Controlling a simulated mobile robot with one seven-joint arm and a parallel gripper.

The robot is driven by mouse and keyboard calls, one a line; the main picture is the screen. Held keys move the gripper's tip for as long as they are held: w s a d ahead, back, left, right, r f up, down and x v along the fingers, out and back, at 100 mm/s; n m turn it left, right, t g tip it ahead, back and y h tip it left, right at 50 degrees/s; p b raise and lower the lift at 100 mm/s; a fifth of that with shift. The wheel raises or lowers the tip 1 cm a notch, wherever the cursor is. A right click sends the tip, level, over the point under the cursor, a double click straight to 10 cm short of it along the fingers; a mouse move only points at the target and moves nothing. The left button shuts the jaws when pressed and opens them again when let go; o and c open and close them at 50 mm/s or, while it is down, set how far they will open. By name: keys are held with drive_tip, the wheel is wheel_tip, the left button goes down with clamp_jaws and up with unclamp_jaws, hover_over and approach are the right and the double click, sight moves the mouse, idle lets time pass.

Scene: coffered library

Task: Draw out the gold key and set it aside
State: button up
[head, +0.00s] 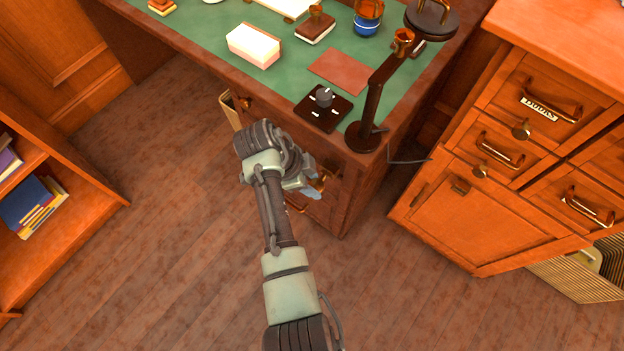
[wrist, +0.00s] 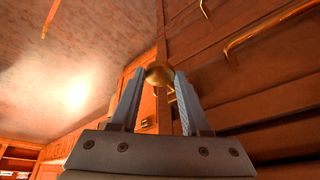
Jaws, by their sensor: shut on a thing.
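My gripper (wrist: 159,80) is shut on a rounded gold thing (wrist: 159,74), which shows between its two fingertips in the wrist view. It looks like the head of the gold key; the rest of it is hidden, so I cannot tell whether it sits in a lock. In the head view my gripper (head: 312,188) is low at the front of the green-topped desk (head: 207,30), beside its drawer fronts (head: 338,205). The arm and wrist cover part of these fronts.
The desk top holds a lamp (head: 372,100), a black block with a grey knob (head: 323,110), a reddish sheet (head: 340,70) and a pale box (head: 254,46). A wooden cabinet (head: 480,200) stands right, a bookshelf (head: 60,240) left. The floor between is clear.

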clamp_jaws()
drive_tip(key=shift+s+a, duration=0.1)
drive_tip(key=shift+s, duration=0.05)
drive_tip(key=shift+s+a+f+p, duration=0.1)
drive_tip(key=shift+s+a+p, duration=0.5)
drive_tip(key=shift+s, duration=0.25)
drive_tip(key=shift+s+a+f+p, duration=0.1)
drive_tip(key=shift+s+a+p, duration=0.5)
drive_tip(key=shift+s, duration=0.2)
drive_tip(key=shift+s+a+r+p, duration=0.45)
drive_tip(key=shift+s+r+p, duration=0.25)
drive_tip(key=shift+p, duration=0.35)
drive_tip(key=shift+s+a+r+p, duration=0.5)
drive_tip(key=shift+r+p, duration=0.2)
drive_tip(key=shift+p, duration=0.3)
